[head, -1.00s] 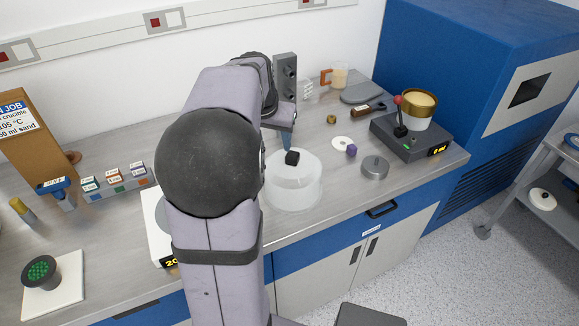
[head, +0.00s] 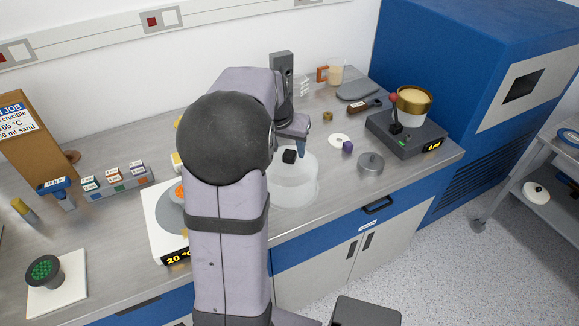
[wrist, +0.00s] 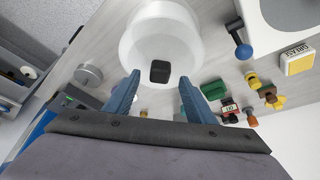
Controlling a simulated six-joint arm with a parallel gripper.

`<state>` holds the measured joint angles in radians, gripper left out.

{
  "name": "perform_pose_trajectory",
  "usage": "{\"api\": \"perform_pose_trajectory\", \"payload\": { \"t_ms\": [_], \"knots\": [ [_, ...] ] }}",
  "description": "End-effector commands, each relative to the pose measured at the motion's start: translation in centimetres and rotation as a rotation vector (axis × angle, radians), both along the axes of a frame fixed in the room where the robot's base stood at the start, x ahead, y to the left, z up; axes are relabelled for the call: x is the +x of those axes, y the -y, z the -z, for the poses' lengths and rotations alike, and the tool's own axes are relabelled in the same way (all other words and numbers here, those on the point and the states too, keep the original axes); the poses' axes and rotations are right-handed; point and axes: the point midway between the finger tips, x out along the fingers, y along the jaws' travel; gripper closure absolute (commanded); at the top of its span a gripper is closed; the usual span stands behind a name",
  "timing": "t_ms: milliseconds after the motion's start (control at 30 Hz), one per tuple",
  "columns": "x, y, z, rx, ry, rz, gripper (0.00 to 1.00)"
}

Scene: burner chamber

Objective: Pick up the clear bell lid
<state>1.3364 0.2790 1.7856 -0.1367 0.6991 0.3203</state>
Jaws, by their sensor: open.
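The clear bell lid (head: 296,188) stands on the bench as a frosted, see-through dome with a black knob (head: 289,156) on top. It also shows in the wrist view (wrist: 138,45), seen from above, with its knob (wrist: 160,71) between the fingertips in the picture. My gripper (head: 301,149) is just behind and to the right of the knob in the head view. In the wrist view my gripper (wrist: 159,76) has its two blue fingers spread and holds nothing. I cannot tell how far the fingertips are above the knob. My arm hides part of the bench.
A hot plate (head: 155,222) lies left of the lid, partly behind my arm. A grey metal lid (head: 371,164), a purple block (head: 348,146) and a white disc (head: 337,139) lie to the right. A grey device (head: 405,139) with a pot stands farther right. A grey post (head: 281,75) stands behind.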

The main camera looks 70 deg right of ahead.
Motion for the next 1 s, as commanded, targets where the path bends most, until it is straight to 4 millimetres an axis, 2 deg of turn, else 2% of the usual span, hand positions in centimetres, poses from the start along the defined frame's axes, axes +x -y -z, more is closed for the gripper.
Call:
{"api": "perform_pose_trajectory", "payload": {
  "t_ms": [233, 533, 567, 733, 1000],
  "knots": [
    [0.0, 1.0, 2.3, 0.002, -0.001, -0.001, 0.5],
    [0.0, 1.2, 2.8, -0.001, 0.0, -0.001, 0.5],
    [0.0, 1.2, 2.8, -0.001, 0.0, -0.001, 0.52],
    [0.0, 1.1, 2.8, -0.001, 0.0, -0.001, 0.93],
    [0.0, 1.2, 2.7, -0.003, 0.001, -0.001, 0.95]
  ]
}}
